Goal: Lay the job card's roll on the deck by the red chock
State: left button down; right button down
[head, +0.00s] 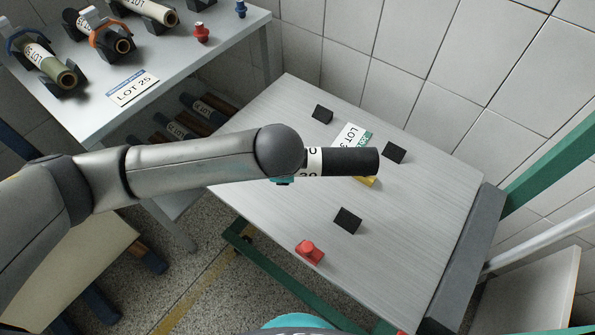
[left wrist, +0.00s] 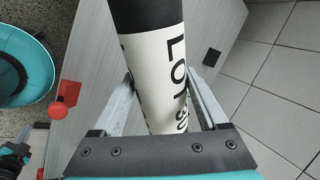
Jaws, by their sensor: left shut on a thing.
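A dark roll (head: 350,162) with a white label band is held over the deck (head: 280,125). In the left wrist view the roll (left wrist: 158,75) lies between my left gripper's fingers (left wrist: 160,78), and its label reads LOT and what looks like 30. In the head view my left gripper (head: 284,180) is mostly hidden under my arm. A red chock (head: 309,252) stands near the deck's front edge, below and apart from the roll. A job card (head: 350,136) reading LOT 3 and more lies on the deck, partly hidden.
Black blocks (head: 348,220), (head: 394,152), (head: 322,114) stand on the deck. A yellow piece (head: 366,182) shows beside the roll. A side table (head: 190,60) holds more rolls in cradles, a LOT 25 card (head: 132,88), and red and blue pegs. A grey bar (head: 462,262) edges the deck's right.

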pick_arm(q)
jog(key=f+m+h, duration=0.1)
jog(key=m, duration=0.1)
jog(key=d+f+m+h+p, duration=0.1)
jog(key=m, duration=0.1)
jog(key=shift+w+d+f, duration=0.1)
jog(key=shift+d+f, duration=0.05)
jog(key=shift+f, duration=0.05)
jog(key=shift+s+d+f+m+g+h+p, duration=0.15)
jog(key=shift+f+m+h, duration=0.25)
jog(key=shift+m, duration=0.25)
jog(key=shift+s+d+f+m+g+h+p, duration=0.1)
jog(key=shift+d+f+m+h, duration=0.1)
jog(key=shift+f+m+h, duration=0.35)
jog(key=shift+s+d+f+m+g+h+p, duration=0.15)
jog(key=shift+m+h, duration=0.2)
jog(key=shift+m, duration=0.45)
jog(key=shift+w+f, duration=0.1)
jog(key=shift+f, duration=0.05)
